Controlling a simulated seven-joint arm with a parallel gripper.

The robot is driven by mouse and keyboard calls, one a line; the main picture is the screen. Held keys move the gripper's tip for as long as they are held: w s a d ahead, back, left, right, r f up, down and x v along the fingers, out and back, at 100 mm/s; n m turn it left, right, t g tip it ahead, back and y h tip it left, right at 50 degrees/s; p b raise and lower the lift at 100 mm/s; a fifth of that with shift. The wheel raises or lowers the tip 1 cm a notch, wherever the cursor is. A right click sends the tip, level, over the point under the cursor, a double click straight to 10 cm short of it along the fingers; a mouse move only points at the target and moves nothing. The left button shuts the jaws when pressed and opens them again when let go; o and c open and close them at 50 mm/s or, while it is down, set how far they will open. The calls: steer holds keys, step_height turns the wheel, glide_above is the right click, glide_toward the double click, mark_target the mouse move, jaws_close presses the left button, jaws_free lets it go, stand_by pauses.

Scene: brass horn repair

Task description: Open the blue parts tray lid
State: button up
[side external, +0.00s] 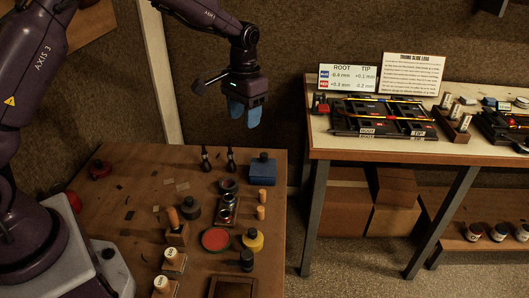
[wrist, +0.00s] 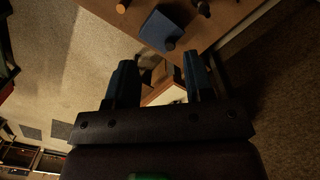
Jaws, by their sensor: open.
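The blue parts tray (side external: 262,170) is a small blue box at the far right corner of the workbench. A dark knob (side external: 263,156) stands on its top, and the lid looks closed. The tray also shows at the top of the wrist view (wrist: 158,28), with the knob (wrist: 170,43) near its lower corner. My gripper (side external: 245,114) hangs above and slightly left of the tray in the side view, well apart from it. Its two blue fingers are spread with nothing between them. They also show in the wrist view (wrist: 159,62), below the tray.
Two dark slender-necked bottles (side external: 218,159) stand left of the tray. Wooden pegs (side external: 261,205), a red disc (side external: 215,239) and a yellow-bodied jar (side external: 253,240) are nearer the front. A second table (side external: 345,151) stands right across a floor gap. The air around my gripper is clear.

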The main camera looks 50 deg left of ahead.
glide_above(264, 153)
steer(key=s, duration=0.2)
step_height(264, 153, down, 4)
steer(key=w+r, duration=0.2)
steer(key=shift+m+t, duration=0.3)
step_height(264, 153, down, 13)
steer(key=shift+d, duration=0.1)
jaws_close()
